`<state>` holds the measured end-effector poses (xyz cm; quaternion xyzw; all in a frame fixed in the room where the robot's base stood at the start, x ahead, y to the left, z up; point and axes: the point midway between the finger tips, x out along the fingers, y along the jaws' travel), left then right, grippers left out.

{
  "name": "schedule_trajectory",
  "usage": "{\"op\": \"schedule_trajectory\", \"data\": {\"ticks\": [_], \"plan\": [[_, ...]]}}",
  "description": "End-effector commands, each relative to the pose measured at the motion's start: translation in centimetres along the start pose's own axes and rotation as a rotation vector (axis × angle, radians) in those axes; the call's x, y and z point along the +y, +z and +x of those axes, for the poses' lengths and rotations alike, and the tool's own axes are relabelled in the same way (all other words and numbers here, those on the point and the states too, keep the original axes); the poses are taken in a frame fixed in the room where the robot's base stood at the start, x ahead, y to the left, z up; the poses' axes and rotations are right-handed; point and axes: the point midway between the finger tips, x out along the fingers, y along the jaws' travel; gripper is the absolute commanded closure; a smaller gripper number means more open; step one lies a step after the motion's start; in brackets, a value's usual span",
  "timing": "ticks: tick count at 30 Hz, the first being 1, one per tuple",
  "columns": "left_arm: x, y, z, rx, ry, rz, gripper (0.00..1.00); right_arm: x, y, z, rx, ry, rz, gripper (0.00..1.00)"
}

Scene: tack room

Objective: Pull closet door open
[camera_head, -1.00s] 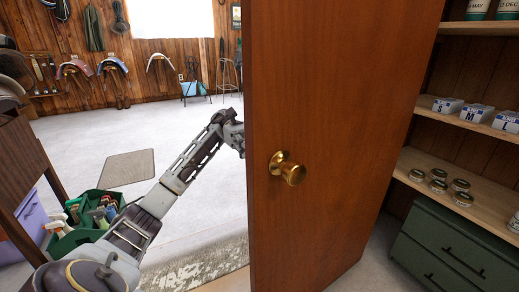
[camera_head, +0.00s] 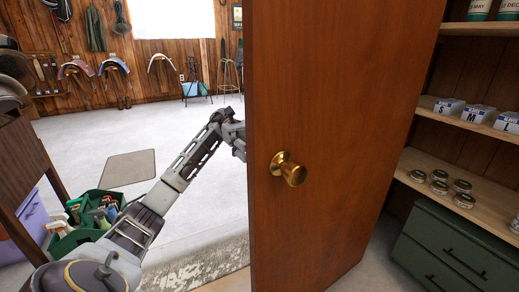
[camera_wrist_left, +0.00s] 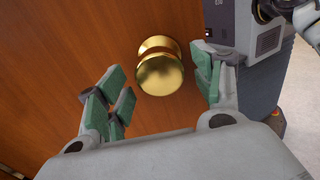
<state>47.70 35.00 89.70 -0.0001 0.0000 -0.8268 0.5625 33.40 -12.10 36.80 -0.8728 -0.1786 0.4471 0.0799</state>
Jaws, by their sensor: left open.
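The brown wooden closet door (camera_head: 325,100) stands open in the head view, with a round brass knob (camera_head: 290,170) on the face toward me. My left arm reaches around the door's left edge, and my left gripper (camera_head: 238,142) is mostly hidden behind the door. In the left wrist view, the door's other face (camera_wrist_left: 60,45) carries a brass knob (camera_wrist_left: 160,72). The open green-padded fingers of my left gripper (camera_wrist_left: 163,88) are on either side of this knob, with gaps visible. My right gripper is not in view.
Closet shelves (camera_head: 470,185) with jars and small boxes, and a green drawer chest (camera_head: 450,250), stand right of the door. A green caddy of bottles (camera_head: 85,235) and a wooden table (camera_head: 25,170) are at left. The floor beyond is mostly clear, with a mat (camera_head: 127,168).

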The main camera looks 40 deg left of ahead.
Motion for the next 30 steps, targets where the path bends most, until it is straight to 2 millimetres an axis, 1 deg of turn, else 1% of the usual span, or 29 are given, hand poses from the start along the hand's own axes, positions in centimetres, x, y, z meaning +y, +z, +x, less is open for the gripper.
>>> {"op": "schedule_trajectory", "data": {"ticks": [9,30], "plan": [[0.0,0.0,-3.0,0.0,0.0,0.0,0.33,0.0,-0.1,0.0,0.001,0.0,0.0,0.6],[0.0,0.0,-5.4,0.001,0.0,-0.001,0.33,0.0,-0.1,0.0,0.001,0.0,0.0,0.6]]}}
